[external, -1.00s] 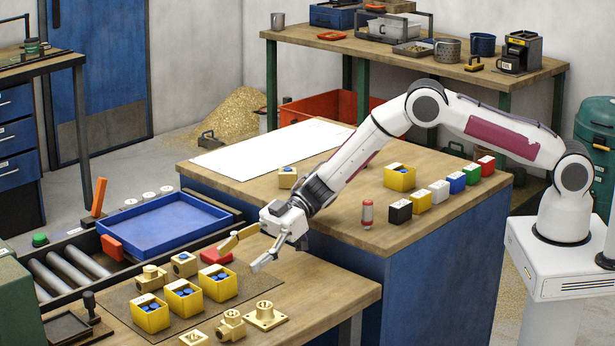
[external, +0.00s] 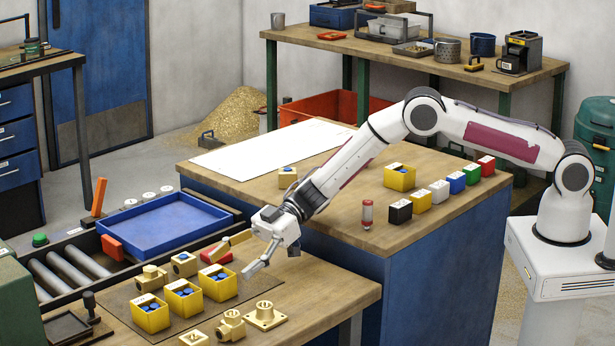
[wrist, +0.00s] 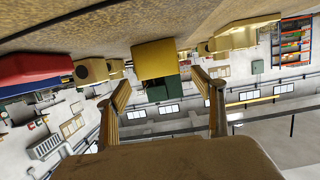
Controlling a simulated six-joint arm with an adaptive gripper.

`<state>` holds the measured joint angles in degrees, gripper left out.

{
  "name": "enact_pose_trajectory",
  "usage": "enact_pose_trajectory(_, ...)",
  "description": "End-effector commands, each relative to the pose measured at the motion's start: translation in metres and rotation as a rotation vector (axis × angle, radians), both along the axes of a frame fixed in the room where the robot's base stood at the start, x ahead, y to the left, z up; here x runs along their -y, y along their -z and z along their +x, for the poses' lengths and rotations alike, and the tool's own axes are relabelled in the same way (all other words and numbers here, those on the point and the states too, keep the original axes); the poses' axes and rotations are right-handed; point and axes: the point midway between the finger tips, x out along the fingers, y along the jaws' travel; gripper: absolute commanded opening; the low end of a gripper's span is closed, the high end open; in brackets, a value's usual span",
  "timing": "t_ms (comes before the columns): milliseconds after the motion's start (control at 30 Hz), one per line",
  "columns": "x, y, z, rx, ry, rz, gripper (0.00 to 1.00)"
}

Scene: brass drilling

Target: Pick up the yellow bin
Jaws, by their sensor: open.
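Three yellow bins with blue pieces inside stand in a row on the dark mat (external: 180,328) of the front bench: a left one (external: 150,317), a middle one (external: 184,304) and a right one (external: 218,289). My gripper (external: 229,263) is open and empty, low above the bench beside the right bin, its fingers pointing toward it. In the wrist view, a yellow bin (wrist: 153,59) lies ahead, between my spread fingertips (wrist: 163,82) and apart from them. Another yellow bin (external: 399,181) stands on the far bench.
A blue tray (external: 165,226) is at the left. Small coloured boxes (external: 440,191) line the far bench.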

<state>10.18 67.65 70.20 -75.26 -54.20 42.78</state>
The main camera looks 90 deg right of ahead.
Motion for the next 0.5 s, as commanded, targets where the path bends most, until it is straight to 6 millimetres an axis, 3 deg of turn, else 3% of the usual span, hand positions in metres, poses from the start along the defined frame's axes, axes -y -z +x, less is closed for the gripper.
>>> enact_pose_trajectory(500, -0.012, 0.004, 0.013, 0.001, -0.001, -0.001, 0.68)
